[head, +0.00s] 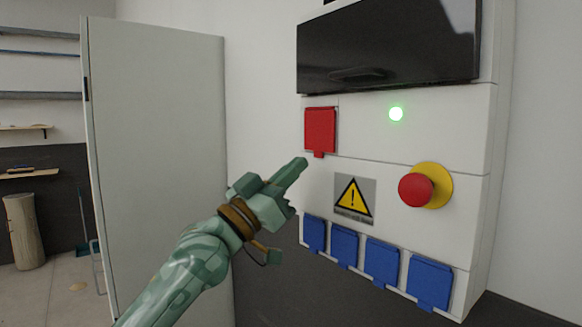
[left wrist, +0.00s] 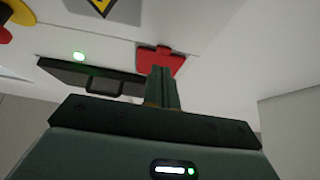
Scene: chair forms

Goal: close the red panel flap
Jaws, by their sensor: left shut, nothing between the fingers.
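The red panel flap (head: 320,130) is on the white wall panel (head: 440,110), at its upper left below the black screen. It looks flat against the panel in the head view. In the left wrist view the red flap (left wrist: 160,60) is just beyond my fingertips, which cover part of it. My left gripper (head: 302,164) is shut and empty, with its fingertips just below and left of the flap. I cannot tell whether they touch the panel. My right gripper is in neither view.
A red knob (head: 415,190) on a yellow base sticks out at the right. Several blue flaps (head: 381,262) line the panel's bottom edge. A green light (head: 396,114) glows beside the flap. A grey cabinet (head: 155,150) stands at the left. A warning sign (head: 354,198) is below the flap.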

